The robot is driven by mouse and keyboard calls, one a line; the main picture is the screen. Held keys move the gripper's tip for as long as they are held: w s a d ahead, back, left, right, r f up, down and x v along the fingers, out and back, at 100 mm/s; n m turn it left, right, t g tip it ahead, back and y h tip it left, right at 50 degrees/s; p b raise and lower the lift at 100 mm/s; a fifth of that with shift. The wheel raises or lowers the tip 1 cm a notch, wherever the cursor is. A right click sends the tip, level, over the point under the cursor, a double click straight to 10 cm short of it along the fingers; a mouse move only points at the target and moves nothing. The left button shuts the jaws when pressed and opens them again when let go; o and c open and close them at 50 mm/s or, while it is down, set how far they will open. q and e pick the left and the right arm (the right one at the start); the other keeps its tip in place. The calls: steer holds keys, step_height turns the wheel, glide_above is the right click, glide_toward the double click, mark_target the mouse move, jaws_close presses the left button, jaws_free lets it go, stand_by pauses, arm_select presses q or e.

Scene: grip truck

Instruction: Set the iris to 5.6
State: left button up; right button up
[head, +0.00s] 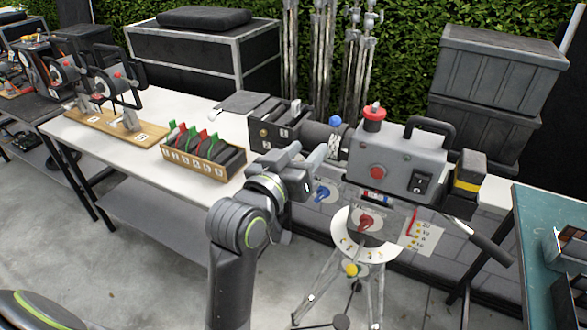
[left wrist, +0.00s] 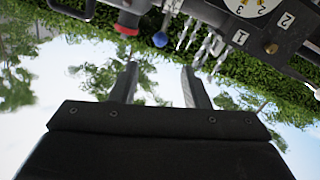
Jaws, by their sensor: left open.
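A grey camera (head: 397,162) with a black lens (head: 312,137) stands on a tripod. A blue ball knob (head: 335,121) sticks up at the lens; I cannot read any iris marking there. My left gripper (head: 316,160) is just in front of and below the lens, apart from the blue knob. In the left wrist view its fingers (left wrist: 160,87) are spread and empty, with the blue ball (left wrist: 160,40) beyond the gap. My right gripper is out of view.
Another blue knob (head: 321,192) is below the lens. A green-topped table (head: 540,240) stands right. Black cases and a hedge are behind.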

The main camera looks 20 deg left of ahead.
arm_select(q)
steer(key=s, duration=0.1)
steer(key=s+p, duration=0.2)
steer(key=shift+s+a, duration=0.3)
steer(key=shift+s, duration=0.1)
